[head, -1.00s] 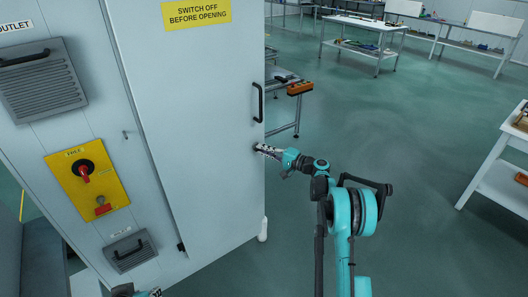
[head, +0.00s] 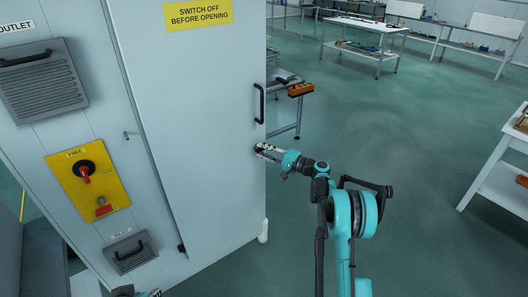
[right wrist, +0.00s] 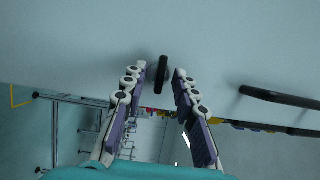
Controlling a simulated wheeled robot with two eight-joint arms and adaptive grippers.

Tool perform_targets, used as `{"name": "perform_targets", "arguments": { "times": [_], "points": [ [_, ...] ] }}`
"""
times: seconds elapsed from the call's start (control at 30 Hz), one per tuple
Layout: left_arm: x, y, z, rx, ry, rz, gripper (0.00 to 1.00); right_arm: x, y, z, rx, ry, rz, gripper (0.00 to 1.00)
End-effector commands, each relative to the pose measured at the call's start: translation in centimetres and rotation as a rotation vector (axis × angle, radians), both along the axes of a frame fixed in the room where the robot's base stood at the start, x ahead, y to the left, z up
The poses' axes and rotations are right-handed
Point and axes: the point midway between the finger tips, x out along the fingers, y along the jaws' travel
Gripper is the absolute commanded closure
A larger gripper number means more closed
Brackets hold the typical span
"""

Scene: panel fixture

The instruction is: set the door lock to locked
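The door lock shows in the right wrist view as a dark, oblong turn-knob (right wrist: 162,75) on the pale cabinet door (head: 205,120). It points up and down in that picture. My right gripper (right wrist: 165,76) is open, with one finger on each side of the knob and a gap visible on both sides. In the head view my right gripper (head: 257,148) is at the door's right edge, below the black door handle (head: 259,102), and the knob is not distinct there. Only a small part of my left gripper (head: 152,293) shows at the bottom edge; its fingers are not clear.
A yellow panel (head: 88,183) with a red rotary switch marked FREE is on the cabinet's left part, between vent grilles. The black door handle (right wrist: 280,98) lies close right of the gripper in the wrist view.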

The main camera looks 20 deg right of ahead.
Motion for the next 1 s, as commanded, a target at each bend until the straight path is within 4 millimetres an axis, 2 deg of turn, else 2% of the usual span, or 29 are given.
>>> {"name": "perform_targets", "arguments": {
  "times": [0.17,0.6,0.8,1.0],
  "points": [
    [0.0,0.0,0.0,0.0,0.0,0.0,0.68,-1.2,-1.2,0.0,0.0,0.0,-0.003,0.72],
    [0.0,0.0,0.0,0.0,0.0,0.0,0.68,-7.6,-7.0,-0.1,0.0,0.0,-0.001,0.72],
    [0.0,0.0,0.0,0.0,0.0,0.0,0.68,-8.7,-7.9,-0.1,0.0,0.0,0.001,0.72],
    [0.0,0.0,0.0,0.0,0.0,0.0,0.68,-8.7,-7.9,-0.1,0.0,0.0,0.002,0.72]
  ]
}}
